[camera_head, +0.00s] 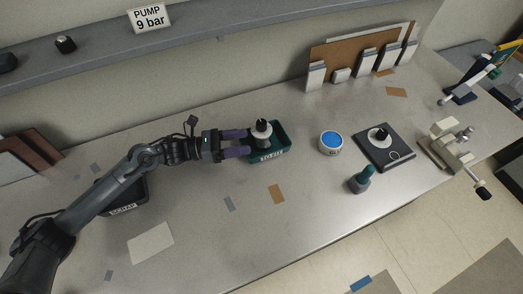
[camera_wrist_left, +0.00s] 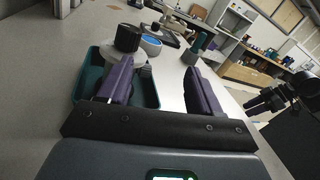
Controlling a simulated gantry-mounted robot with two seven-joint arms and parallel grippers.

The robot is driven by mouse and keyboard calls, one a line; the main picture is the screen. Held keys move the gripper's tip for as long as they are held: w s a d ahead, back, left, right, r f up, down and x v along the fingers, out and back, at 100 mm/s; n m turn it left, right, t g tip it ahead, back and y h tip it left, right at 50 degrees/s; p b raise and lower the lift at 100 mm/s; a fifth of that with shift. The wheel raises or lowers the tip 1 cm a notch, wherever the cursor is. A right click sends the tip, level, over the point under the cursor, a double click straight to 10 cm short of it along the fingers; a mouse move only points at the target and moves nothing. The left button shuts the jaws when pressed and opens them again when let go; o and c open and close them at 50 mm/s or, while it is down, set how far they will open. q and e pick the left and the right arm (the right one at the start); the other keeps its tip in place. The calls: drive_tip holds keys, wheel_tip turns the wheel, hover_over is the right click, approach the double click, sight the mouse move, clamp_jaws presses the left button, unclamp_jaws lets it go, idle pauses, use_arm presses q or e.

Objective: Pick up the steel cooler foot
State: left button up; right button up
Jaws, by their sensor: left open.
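A pale round-based piece with a black top (camera_head: 263,128), which may be the steel cooler foot, stands in a small green labelled tray (camera_head: 285,146). It also shows in the left wrist view (camera_wrist_left: 128,38), just beyond the fingers and partly hidden by the picture-left one. A similar piece (camera_head: 380,134) stands on a dark square plate (camera_head: 398,153) farther right. My left gripper (camera_head: 246,140) is open at the tray's left side, its purple fingers reaching toward the piece. In the left wrist view the gap between its fingertips (camera_wrist_left: 160,68) looks empty.
A blue-topped round tub (camera_head: 330,142) and a green-topped bottle-like item (camera_head: 361,180) stand right of the tray. A metal fixture (camera_head: 446,145) stands near the right end. A dark jointed shape (camera_wrist_left: 268,98) at the wrist view's right edge may be my right arm. The front-middle counter is mostly clear.

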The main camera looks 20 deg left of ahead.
sight(256, 126)
use_arm(q)
drive_tip(key=a+b, duration=0.1)
drive_tip(key=w+a+m+b, duration=0.1)
drive_tip(key=a, duration=0.1)
drive_tip(key=w+a+m+b, duration=0.1)
drive_tip(key=shift+a+f, duration=0.2)
drive_tip(key=shift+a, duration=0.05)
drive_tip(key=shift+w+a+r+m+b, duration=0.15)
drive_tip(key=shift+w+a+m+b, duration=0.05)
drive_tip(key=shift+m+b, duration=0.15)
drive_tip(key=shift+w+d+r, duration=0.1)
drive_tip(key=shift+w, duration=0.1)
drive_tip(key=x, duration=0.4)
drive_tip(key=shift+d+r, duration=0.1)
drive_tip(key=shift+d, duration=0.1)
drive_tip(key=shift+p+x, duration=0.6)
drive_tip(key=shift+x, duration=2.25)
use_arm(e)
wheel_tip(256, 126, down, 4)
drive_tip(key=shift+d+f, duration=0.1)
use_arm(q)
clamp_jaws()
use_arm(e)
drive_tip(key=shift+w, duration=0.1)
